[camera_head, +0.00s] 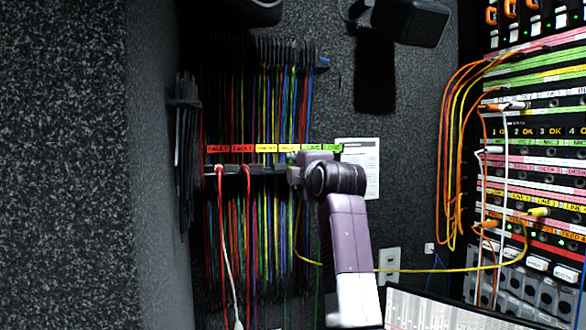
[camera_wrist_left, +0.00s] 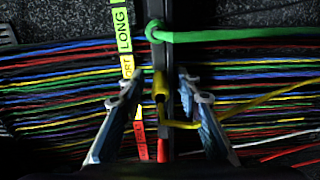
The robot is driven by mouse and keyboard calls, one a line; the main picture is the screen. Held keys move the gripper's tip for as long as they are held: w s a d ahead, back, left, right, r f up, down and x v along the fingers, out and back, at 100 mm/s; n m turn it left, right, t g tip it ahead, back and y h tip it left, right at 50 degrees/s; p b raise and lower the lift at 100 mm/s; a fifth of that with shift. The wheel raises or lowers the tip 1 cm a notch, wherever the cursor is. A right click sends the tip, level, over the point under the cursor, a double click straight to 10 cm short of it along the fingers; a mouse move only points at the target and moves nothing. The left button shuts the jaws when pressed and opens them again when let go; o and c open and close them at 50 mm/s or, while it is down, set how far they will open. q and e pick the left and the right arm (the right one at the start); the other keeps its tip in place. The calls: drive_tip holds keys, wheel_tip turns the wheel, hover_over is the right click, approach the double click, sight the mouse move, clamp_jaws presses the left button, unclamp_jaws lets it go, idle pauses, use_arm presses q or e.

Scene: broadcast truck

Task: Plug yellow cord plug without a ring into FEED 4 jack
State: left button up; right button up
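My left gripper (camera_head: 297,176) is at the dark cord holder under the coloured labels. In the left wrist view its two fingers (camera_wrist_left: 160,88) stand apart on either side of a yellow plug (camera_wrist_left: 160,86), with gaps showing. The plug is against the dark holder bar (camera_wrist_left: 148,60), and its yellow cord bends to the right. In the head view my gripper hides this plug. A yellow cord (camera_head: 430,269) sags across to the patch panel (camera_head: 520,190), where a yellow plug (camera_head: 538,212) sits. I cannot read which jack is FEED 4. My right gripper is not in view.
A green cord (camera_wrist_left: 200,36) loops on the holder beside the yellow plug. Red cords (camera_head: 220,200) hang to the left. Orange cords (camera_head: 450,140) and white cords hang by the panel. A screen (camera_head: 430,312) is at the bottom. Wall between holder and panel is mostly clear.

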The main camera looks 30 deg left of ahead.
use_arm(q)
drive_tip(key=shift+c, duration=0.2)
drive_tip(key=shift+r, duration=0.1)
clamp_jaws()
drive_tip(key=o, duration=0.8)
unclamp_jaws()
drive_tip(key=shift+c, duration=0.2)
